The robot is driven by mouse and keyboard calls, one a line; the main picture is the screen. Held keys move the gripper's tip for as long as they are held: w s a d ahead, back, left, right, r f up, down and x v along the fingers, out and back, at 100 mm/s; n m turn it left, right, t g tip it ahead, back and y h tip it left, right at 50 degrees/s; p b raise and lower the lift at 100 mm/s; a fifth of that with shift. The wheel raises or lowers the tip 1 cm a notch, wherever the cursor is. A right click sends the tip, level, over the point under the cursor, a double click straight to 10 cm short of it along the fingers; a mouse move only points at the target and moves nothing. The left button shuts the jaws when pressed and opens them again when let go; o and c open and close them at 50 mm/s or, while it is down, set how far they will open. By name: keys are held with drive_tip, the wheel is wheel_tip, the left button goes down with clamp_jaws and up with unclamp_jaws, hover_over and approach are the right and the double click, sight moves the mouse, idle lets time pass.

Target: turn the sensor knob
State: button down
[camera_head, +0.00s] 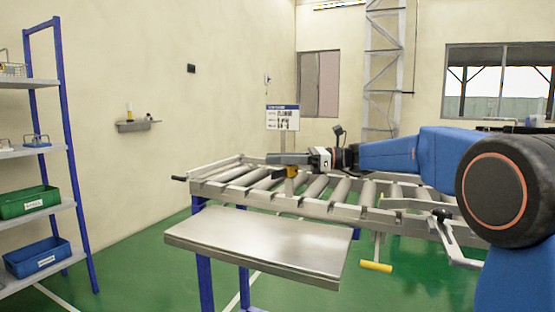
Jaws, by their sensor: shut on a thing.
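My gripper (286,159) is at the end of my blue arm, over the far-left part of the roller conveyor (262,199). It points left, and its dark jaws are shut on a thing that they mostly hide. A small yellow-orange piece (292,172) shows right under the jaws, above the rollers. It seems to be part of the sensor with its knob, but the knob's shape and its angle are too small and covered to tell.
A bare metal table (258,248) stands in front of the conveyor. A sign (282,117) rises behind it. A shelf rack at left holds a green bin (28,202) and a blue bin (38,258). A yellow-ended bar (376,266) sits low at right. Green floor between rack and table is clear.

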drive_tip(key=shift+s+n+g+h, duration=0.2)
drive_tip(key=shift+n+g, duration=0.5)
drive_tip(key=shift+g, duration=0.4)
drive_tip(key=shift+s+n+g+h, duration=0.1)
drive_tip(key=shift+s+n+g, duration=0.1)
drive_tip(key=shift+n+g, duration=0.7)
drive_tip(key=shift+d+g, duration=0.1)
drive_tip(key=shift+g, duration=0.2)
drive_tip(key=c, duration=1.5)
unclamp_jaws()
drive_tip(key=v, duration=1.7)
drive_tip(key=shift+d, duration=0.25)
